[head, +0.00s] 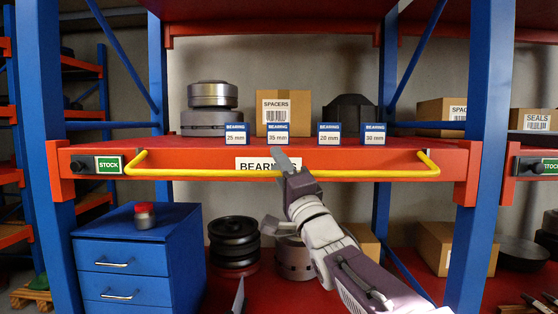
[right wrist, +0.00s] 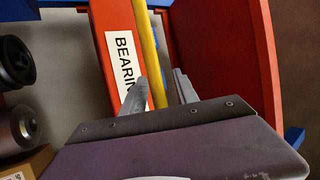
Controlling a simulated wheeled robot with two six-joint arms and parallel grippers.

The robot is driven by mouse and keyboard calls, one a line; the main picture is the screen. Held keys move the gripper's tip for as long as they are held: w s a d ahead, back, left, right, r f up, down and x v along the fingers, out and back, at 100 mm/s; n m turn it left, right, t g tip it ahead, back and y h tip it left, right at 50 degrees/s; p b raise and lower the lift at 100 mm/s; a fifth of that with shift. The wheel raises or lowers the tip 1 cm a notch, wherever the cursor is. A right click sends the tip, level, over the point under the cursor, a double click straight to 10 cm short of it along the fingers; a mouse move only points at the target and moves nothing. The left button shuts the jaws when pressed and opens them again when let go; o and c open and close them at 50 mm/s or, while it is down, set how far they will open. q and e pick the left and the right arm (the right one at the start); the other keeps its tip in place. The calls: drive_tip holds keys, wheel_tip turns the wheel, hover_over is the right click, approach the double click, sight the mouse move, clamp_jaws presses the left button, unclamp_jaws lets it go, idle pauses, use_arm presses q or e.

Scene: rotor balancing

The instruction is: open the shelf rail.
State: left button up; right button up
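The shelf rail is a yellow bar (head: 215,174) bent back at both ends, running across the front of the red shelf (head: 400,171). My right gripper (head: 284,165) is at the rail, near its middle, in front of the "BEARINGS" label (head: 256,164). In the right wrist view the rail (right wrist: 158,82) passes between the two fingers of the right gripper (right wrist: 160,90). The fingers stand apart, with a gap visible beside the bar. A grey sliver at the bottom of the head view may be the tip of my left gripper (head: 239,297); its state does not show.
On the shelf stand a spacers box (head: 283,112), metal bearings (head: 212,108) and several blue size cards (head: 278,133). A black knob (head: 78,167) sits by the STOCK label. A blue drawer cabinet (head: 140,255) stands below left; black rings (head: 234,243) lie below the shelf.

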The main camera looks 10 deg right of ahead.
drive_tip(key=shift+w, duration=0.1)
clamp_jaws()
drive_tip(key=shift+f, duration=0.1)
idle(1.2)
